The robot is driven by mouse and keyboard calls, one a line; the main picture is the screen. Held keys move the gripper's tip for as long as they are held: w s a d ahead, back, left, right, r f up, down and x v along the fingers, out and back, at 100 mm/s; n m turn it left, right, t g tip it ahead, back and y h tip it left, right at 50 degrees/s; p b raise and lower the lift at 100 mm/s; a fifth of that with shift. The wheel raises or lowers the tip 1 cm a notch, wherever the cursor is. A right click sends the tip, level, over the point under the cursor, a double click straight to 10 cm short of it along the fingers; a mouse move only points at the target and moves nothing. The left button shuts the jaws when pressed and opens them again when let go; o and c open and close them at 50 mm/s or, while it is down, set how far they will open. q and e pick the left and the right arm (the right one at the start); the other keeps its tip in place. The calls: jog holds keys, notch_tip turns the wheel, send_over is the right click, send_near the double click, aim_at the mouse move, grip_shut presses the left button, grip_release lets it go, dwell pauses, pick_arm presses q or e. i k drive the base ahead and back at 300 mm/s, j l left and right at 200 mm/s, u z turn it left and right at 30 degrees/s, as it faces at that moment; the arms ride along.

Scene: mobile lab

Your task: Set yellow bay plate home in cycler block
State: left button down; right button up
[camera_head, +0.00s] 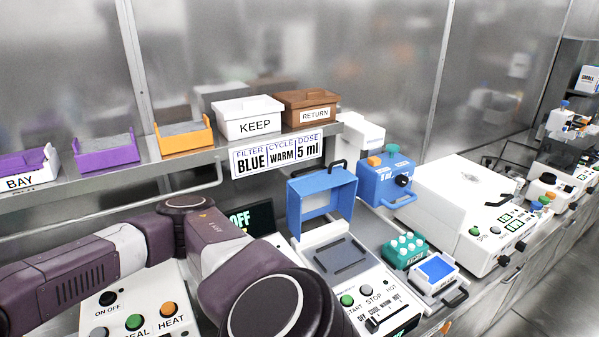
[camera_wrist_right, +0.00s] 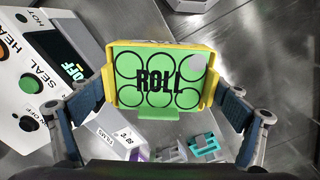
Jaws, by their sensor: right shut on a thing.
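The yellow bay plate (camera_wrist_right: 199,47) shows in the right wrist view with a green face marked ROLL and rings of round outlines. My right gripper (camera_wrist_right: 160,86) is shut on it, with one finger at each short side. The cycler block (camera_head: 341,256) is the dark grey bed in the white machine with START and STOP buttons in the head view. Its blue lid (camera_head: 325,172) stands open. The plate and both gripper tips are out of sight in the head view, and my left gripper shows in neither view.
My arm links cover the lower left of the head view. A white sealer (camera_head: 104,308) with HEAT and SEAL buttons stands left of the cycler. A blue device (camera_head: 372,184), a teal rack (camera_head: 402,252) and a white centrifuge-like machine (camera_head: 455,205) stand right. A sign (camera_head: 277,155) reads BLUE, WARM, 5 ml.

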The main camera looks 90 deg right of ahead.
aim_at(339, 256)
jog(key=i+j+z, duration=0.2)
jog(key=z, duration=0.2)
jog(key=i+j+z, duration=0.1)
jog(key=j+z, duration=0.25)
jog(key=z, duration=2.65)
jog(key=i+l+u, duration=0.15)
jog(key=u, duration=0.25)
jog(key=i+l+u, duration=0.1)
jog(key=u, duration=0.35)
jog(key=i+l+u, duration=0.1)
jog(key=l+u, duration=0.15)
jog(key=u, duration=0.15)
jog(key=i+l+u, duration=0.1)
jog(key=l, duration=0.4)
jog(key=i+l+u, duration=0.1)
jog(key=l, duration=0.45)
jog(key=i+l+u, duration=0.1)
jog(key=l, duration=0.45)
